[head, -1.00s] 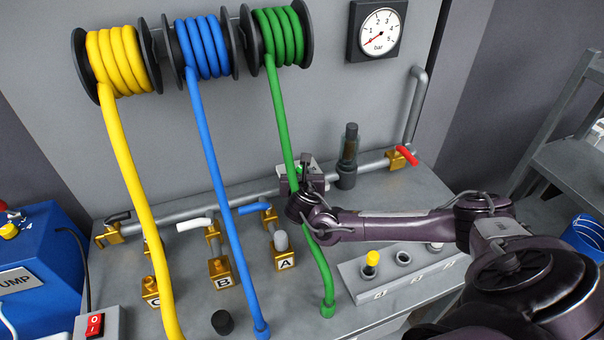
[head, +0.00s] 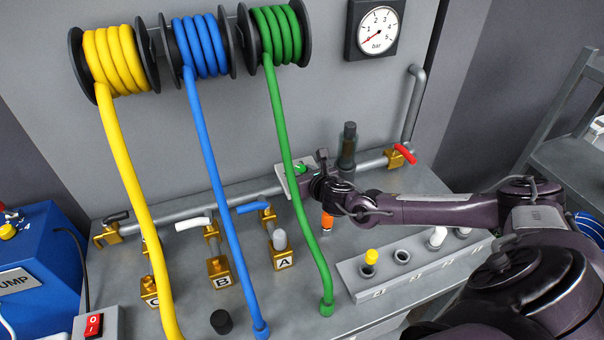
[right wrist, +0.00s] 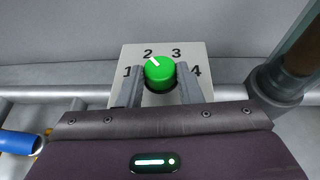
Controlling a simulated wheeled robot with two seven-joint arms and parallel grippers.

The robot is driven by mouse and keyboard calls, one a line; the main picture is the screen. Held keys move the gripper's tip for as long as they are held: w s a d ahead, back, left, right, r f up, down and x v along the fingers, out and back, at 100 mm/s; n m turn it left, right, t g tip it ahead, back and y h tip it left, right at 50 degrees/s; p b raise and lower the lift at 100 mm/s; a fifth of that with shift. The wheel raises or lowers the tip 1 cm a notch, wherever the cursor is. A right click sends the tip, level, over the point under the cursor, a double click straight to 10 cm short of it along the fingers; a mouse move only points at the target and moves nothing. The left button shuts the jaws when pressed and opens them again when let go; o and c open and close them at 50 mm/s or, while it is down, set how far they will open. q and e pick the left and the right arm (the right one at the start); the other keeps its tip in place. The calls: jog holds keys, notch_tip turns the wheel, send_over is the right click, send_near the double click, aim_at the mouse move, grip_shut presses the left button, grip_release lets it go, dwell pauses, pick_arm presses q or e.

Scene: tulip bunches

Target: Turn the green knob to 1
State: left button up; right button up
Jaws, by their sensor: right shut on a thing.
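The green knob (right wrist: 159,74) sits on a light plate (right wrist: 193,54) marked 1 to 4 in the right wrist view. Its white mark points up and left, at about the 2. My right gripper (right wrist: 161,88) has one finger on each side of the knob and is shut on it. In the head view a bit of the green knob (head: 301,169) shows at my right gripper (head: 306,178), beside the green hose. Part of the plate (head: 284,176) shows to its left. My left gripper is not in view.
The green hose (head: 297,205) hangs just left of my right gripper. A dark-topped cylinder (head: 347,145) and a pipe with a red-handled valve (head: 403,154) stand to the right. An orange-topped piece (head: 327,222) is below my wrist. A grey socket block (head: 385,274) lies in front.

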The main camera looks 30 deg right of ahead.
jog(key=n+y+b, duration=0.3)
jog(key=d+n+y+b, duration=0.1)
jog(key=n+y+b, duration=0.1)
jog(key=y+b, duration=0.1)
jog(key=shift+w+d+f+n+y+b, duration=0.1)
jog(key=shift+d+f+n+y+b, duration=0.1)
jog(key=shift+n+y+b, duration=0.25)
jog(key=shift+d+r+n+g+y+b, duration=0.1)
jog(key=shift+r+n+g+y+b, duration=0.15)
jog(key=shift+n+g+y+b, duration=0.75)
jog(key=shift+t+b, duration=0.3)
jog(key=o, duration=1)
jog(key=shift+s+d+r+h, duration=0.1)
jog(key=shift+s+d+h, duration=0.25)
jog(key=shift+s, duration=0.1)
jog(key=b+v, duration=0.2)
jog(key=v, duration=0.4)
jog(key=shift+s+r, duration=0.2)
jog(key=shift+s, duration=0.05)
